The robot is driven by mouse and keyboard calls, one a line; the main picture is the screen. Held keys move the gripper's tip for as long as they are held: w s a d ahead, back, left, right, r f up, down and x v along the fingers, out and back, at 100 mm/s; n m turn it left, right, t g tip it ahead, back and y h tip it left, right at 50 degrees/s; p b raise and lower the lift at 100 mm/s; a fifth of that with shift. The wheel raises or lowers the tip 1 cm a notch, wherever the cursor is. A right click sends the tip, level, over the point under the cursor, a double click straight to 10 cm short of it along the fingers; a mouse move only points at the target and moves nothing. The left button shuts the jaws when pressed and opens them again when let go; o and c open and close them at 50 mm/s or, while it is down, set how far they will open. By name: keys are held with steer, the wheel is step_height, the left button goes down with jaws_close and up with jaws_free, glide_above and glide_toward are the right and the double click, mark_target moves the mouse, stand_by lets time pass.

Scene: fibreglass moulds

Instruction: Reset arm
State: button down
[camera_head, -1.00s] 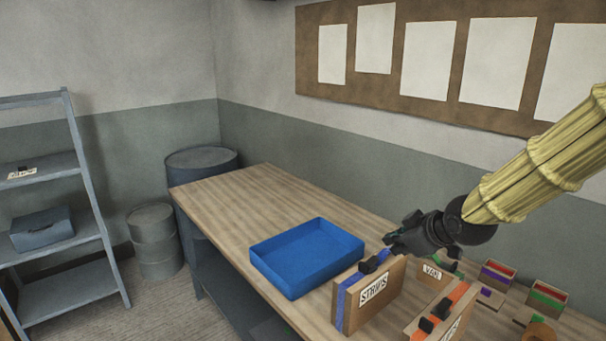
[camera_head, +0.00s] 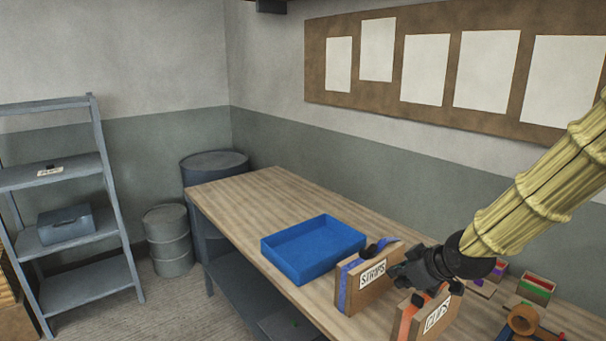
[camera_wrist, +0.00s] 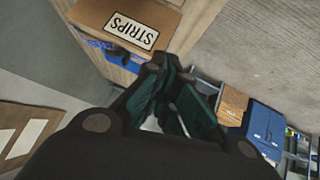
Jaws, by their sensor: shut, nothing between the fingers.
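My gripper (camera_head: 402,275) is at the lower right of the head view, on the end of my yellow-sleeved arm. It is shut and empty, above the right part of the table, near the STRIPS mould and the CLIPS mould. In the wrist view its dark green fingers (camera_wrist: 172,100) are together, with nothing seen between them. The brown STRIPS mould (camera_head: 385,287) with blue bands stands on the table; it also shows in the wrist view (camera_wrist: 100,12). The CLIPS mould (camera_head: 452,322) with orange bands stands in front, partly hidden by my gripper.
A blue tray (camera_head: 314,270) stands on the wooden table (camera_head: 250,205), whose left end is clear. Small coloured boxes (camera_head: 537,288) and an orange roll (camera_head: 522,320) lie at the right. Two grey barrels (camera_head: 168,240) and a shelf rack (camera_head: 110,195) stand at left.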

steer(key=s+f+m+g, duration=0.1)
steer(key=s+f+m, duration=0.1)
steer(key=s+f, duration=0.5)
steer(key=s+a+f+m+g+h, duration=0.1)
steer(key=s+f+g, duration=0.15)
steer(key=f, duration=0.95)
steer(key=s+f+m+g, duration=0.1)
steer(key=s+f+m, duration=0.1)
steer(key=s+f, duration=0.55)
steer(key=s+f+m+g+h, duration=0.1)
steer(key=s+f+g, duration=0.1)
steer(key=s+f, duration=0.7)
steer(key=s+d+f+m+g+h+b, duration=0.1)
steer(key=s+f+m, duration=0.1)
steer(key=s+f, duration=0.6)
steer(key=s, duration=0.5)
steer(key=shift+s+f+m+g, duration=0.2)
steer(key=shift+f+m+g, duration=0.1)
steer(key=shift+f+g, duration=0.05)
